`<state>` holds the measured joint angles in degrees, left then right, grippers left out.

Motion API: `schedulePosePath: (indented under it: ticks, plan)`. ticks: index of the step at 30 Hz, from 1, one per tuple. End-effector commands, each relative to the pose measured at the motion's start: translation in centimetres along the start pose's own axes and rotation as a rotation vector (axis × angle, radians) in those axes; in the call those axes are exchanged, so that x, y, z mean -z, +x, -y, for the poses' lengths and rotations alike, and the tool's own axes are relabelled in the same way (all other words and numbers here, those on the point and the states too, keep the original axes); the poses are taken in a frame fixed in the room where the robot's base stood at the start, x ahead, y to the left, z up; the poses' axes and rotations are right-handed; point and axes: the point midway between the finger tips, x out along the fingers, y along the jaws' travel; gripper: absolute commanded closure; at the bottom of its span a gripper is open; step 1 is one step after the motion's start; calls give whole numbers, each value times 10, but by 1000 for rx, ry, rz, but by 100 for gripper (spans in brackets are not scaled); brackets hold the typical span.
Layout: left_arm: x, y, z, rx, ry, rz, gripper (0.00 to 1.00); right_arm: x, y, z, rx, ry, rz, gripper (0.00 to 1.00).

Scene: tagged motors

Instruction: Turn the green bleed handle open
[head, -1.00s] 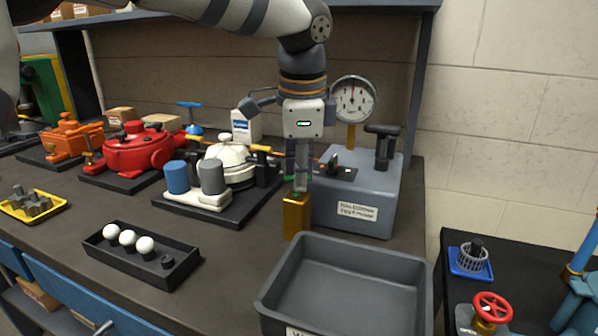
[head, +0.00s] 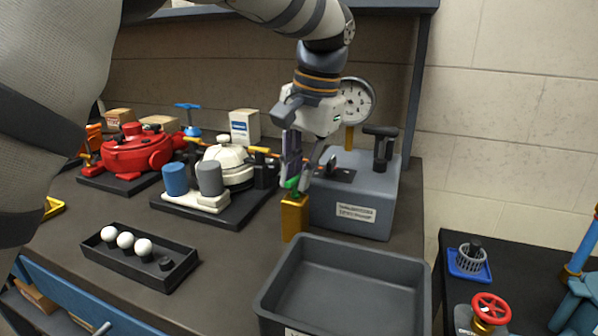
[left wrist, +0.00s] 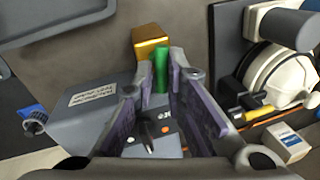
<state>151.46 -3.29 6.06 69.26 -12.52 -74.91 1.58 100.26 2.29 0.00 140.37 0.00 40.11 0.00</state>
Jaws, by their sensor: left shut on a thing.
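The green bleed handle (head: 293,183) stands on top of the brass block (head: 294,218) in front of the grey test-pump box (head: 350,205). My left gripper (head: 298,182) is shut on the handle, tilted, with its fingertips just above the block. In the left wrist view the green handle (left wrist: 161,70) lies between the two fingertips, next to the brass block (left wrist: 150,40). The fingers partly hide the handle in the head view. My right gripper does not show in either view.
A grey empty bin (head: 345,290) stands right in front of the brass block. A round gauge (head: 357,100) rises behind my gripper. The white motor (head: 230,165) with blue and grey cylinders is to the left. A black tray (head: 140,257) holds white balls.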

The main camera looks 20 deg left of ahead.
Motion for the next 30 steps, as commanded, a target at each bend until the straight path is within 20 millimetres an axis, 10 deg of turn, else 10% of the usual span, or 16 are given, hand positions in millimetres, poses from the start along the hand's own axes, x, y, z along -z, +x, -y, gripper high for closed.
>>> schedulePosePath:
  ticks: [30]
  plan:
    - [1,0,2,3,-219,43,100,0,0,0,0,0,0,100]
